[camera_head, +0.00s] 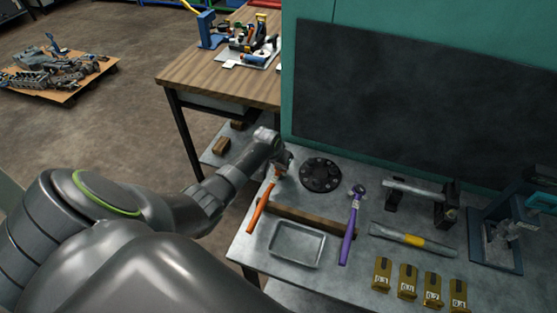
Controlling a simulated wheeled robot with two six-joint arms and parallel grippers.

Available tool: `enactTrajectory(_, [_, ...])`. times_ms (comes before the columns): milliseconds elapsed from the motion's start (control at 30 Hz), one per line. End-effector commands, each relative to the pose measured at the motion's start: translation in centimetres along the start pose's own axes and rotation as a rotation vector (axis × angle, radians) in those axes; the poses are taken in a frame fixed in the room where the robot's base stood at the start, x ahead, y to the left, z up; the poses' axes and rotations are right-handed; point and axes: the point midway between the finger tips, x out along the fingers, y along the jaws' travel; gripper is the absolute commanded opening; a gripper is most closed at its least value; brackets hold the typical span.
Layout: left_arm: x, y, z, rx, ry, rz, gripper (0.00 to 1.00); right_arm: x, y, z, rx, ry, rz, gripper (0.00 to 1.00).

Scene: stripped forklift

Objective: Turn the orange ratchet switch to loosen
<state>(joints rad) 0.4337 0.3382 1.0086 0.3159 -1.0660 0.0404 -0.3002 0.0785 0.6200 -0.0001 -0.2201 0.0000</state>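The orange-handled ratchet (262,206) leans at the left edge of the grey workbench (330,282), its handle toward me. Its head and switch are hidden or too small to make out beside my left gripper (283,164). My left arm comes in from the left, and its gripper is right at the head end of the ratchet. I cannot tell whether the fingers touch it, or whether they are open or shut. My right gripper is not in view.
A dark round flange (320,175) lies right of my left gripper. A purple-handled ratchet (349,229), a wooden bar (312,218), a metal tray (297,260) and a grey-and-yellow tool (413,241) lie nearby. A teal panel (291,70) rises behind the bench.

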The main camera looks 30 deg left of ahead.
Motion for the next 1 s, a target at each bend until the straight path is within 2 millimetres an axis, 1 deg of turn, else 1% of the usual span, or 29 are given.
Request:
enactTrajectory(133, [-0.07, 0.09, -0.11, -0.02, 0.002, -0.007, 0.07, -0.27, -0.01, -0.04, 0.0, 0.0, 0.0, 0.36])
enactTrajectory(567, [-0.03, 0.07, -0.1, -0.026, 0.002, -0.01, 0.07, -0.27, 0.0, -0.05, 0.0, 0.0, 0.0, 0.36])
enactTrajectory(600, [-0.03, 0.07, -0.1, -0.026, 0.002, -0.01, 0.35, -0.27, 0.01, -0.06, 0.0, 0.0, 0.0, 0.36])
enactTrajectory(733, [-0.02, 0.06, -0.08, -0.026, 0.002, -0.01, 0.52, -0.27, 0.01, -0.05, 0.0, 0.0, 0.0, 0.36])
enactTrajectory(1000, [-0.03, 0.03, -0.04, -0.025, 0.001, -0.01, 0.52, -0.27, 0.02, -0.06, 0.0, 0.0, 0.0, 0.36])
